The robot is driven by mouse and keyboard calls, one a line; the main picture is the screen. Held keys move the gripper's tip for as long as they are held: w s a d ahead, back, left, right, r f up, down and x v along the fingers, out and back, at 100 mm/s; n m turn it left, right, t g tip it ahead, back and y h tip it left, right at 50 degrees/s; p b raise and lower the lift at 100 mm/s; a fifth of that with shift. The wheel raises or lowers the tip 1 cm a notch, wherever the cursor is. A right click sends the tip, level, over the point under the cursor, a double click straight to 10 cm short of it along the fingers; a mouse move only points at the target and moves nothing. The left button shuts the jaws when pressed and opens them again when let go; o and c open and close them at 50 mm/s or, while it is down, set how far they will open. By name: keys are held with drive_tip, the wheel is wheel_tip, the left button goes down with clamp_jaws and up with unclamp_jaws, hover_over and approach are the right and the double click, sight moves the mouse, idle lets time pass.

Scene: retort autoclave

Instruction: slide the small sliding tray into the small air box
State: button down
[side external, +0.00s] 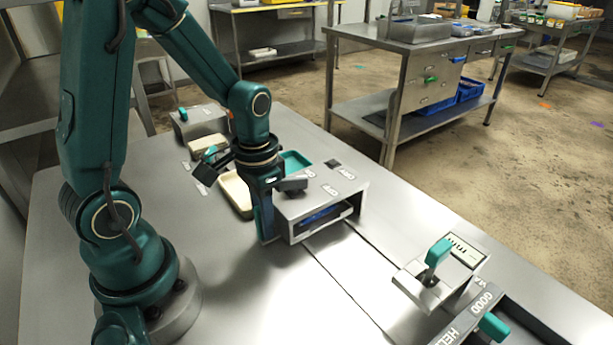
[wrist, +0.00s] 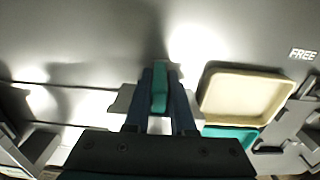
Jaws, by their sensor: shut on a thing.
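My gripper (wrist: 161,105) is shut on an upright teal handle (wrist: 160,82) in the wrist view. A grey plate, which looks like the small sliding tray (wrist: 122,104), shows beside and under the fingers; its far side is hidden. In the side view my gripper (side external: 266,230) points down at the left side of a grey metal box (side external: 290,212), which looks like the small air box. The box has an open front slot with something blue inside (side external: 322,215). The handle is hidden in the side view, and I cannot tell how the tray lines up with the box.
A cream tray (wrist: 245,95) and a teal tray (wrist: 230,134) lie right of my gripper in the wrist view. A plate with a teal handle (side external: 437,252) stands at the front right beside a grey bar (side external: 470,318). The metal table is clear at the front left.

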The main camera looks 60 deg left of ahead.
drive_tip(key=shift+w+a, duration=0.1)
drive_tip(key=shift+a, duration=0.15)
drive_tip(key=c, duration=0.8)
unclamp_jaws()
drive_tip(key=shift+d, duration=0.1)
drive_tip(key=shift+r, duration=2.55)
drive_tip(key=shift+r, duration=0.1)
